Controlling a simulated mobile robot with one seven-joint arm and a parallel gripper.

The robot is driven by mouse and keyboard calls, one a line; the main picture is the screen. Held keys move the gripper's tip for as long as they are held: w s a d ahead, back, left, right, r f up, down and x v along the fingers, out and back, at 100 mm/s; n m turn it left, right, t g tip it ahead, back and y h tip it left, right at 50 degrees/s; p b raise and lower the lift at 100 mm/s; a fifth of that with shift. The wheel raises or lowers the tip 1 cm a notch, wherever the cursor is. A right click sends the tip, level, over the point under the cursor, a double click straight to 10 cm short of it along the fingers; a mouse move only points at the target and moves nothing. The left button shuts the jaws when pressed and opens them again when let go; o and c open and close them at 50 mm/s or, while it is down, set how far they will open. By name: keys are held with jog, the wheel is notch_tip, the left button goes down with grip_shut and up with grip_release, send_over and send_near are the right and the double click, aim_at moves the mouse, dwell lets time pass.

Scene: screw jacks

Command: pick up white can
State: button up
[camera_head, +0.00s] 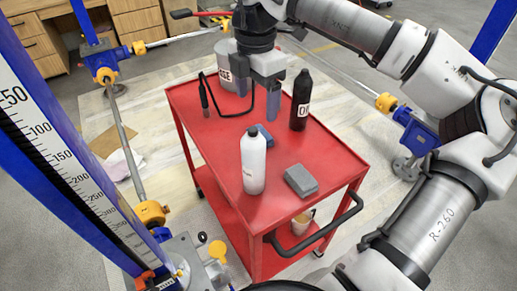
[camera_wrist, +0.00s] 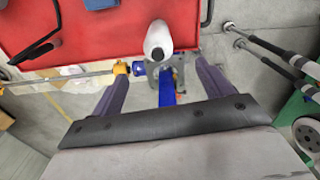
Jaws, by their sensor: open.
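The white can (camera_head: 254,163), bottle-shaped with a dark cap, stands upright on the red cart top (camera_head: 215,140), near its left edge in the head view. A white shape with a dark cap, which looks like the same can (camera_wrist: 158,37), shows beyond my fingers in the wrist view, near the red edge. My gripper (camera_head: 259,97) is open, with its fingers apart and pointing down over the back part of the cart. It is behind the white can in the head view and not touching it. In the wrist view nothing sits between the fingers (camera_wrist: 160,88).
A dark bottle (camera_head: 301,102) stands right of my gripper. A pale labelled container (camera_head: 232,72) is partly hidden behind it. A black handle (camera_head: 320,228) sticks out in front.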

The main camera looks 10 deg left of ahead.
aim_at(256, 130)
notch_tip(256, 130, down, 8)
jog(key=shift+s+f+p, duration=0.1)
jog(key=shift+p, duration=0.8)
jog(key=f+p, duration=0.1)
jog(key=f, duration=0.1)
jog(key=a+f+p, duration=0.1)
jog(key=f, duration=0.1)
jog(key=shift+f, duration=0.25)
jog(key=shift+d+f, duration=0.1)
jog(key=shift+f, duration=0.35)
jog(key=c, duration=1.7)
grip_shut()
